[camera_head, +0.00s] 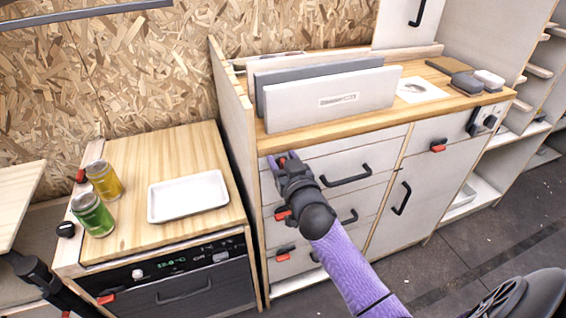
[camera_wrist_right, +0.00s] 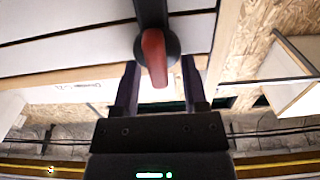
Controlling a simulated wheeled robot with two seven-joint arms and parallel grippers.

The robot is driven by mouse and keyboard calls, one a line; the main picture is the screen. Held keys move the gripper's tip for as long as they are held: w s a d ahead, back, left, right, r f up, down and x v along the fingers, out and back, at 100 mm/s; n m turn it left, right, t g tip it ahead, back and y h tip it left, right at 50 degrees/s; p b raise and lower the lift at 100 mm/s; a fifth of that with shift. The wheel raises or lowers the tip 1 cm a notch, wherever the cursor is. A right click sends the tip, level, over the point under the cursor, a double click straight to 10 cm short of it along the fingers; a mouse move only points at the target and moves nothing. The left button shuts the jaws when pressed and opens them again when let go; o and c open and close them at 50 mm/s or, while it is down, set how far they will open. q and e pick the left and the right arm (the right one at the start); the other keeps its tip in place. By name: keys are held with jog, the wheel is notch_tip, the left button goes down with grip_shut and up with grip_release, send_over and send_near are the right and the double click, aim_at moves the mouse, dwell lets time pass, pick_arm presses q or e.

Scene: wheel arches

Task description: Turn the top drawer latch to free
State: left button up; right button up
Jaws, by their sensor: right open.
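The top drawer (camera_head: 381,158) is shut in the white cabinet and has a black bar handle (camera_head: 346,176). Its latch, with a red tip and a dark round pivot, shows in the right wrist view (camera_wrist_right: 154,55). In the head view it is mostly hidden behind my right gripper (camera_head: 281,160). My right gripper is open at the drawer front's upper left corner. In the right wrist view its two dark fingers (camera_wrist_right: 160,68) stand either side of the red tip, with a gap visible on the right. I cannot tell whether the left finger touches it. My left gripper is not in view.
Lower drawers carry red-tipped latches (camera_head: 282,214). A door with another latch (camera_head: 438,145) is to the right. Grey and white panels (camera_head: 330,98) stand on the wooden counter.

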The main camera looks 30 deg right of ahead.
jog(key=c, duration=0.7)
grip_shut()
jog(key=n, duration=0.2)
jog(key=n+p, duration=0.1)
jog(key=n, duration=0.1)
jog(key=shift+a+f, duration=0.15)
jog(key=shift+a, duration=0.25)
jog(key=n, duration=0.4)
jog(key=f+n, duration=0.1)
jog(key=n, duration=0.4)
jog(key=a+f+n+b, duration=0.1)
jog(key=n, duration=0.3)
jog(key=shift+w+a+n, duration=0.1)
jog(key=shift+w+n, duration=0.05)
jog(key=shift+n, duration=0.25)
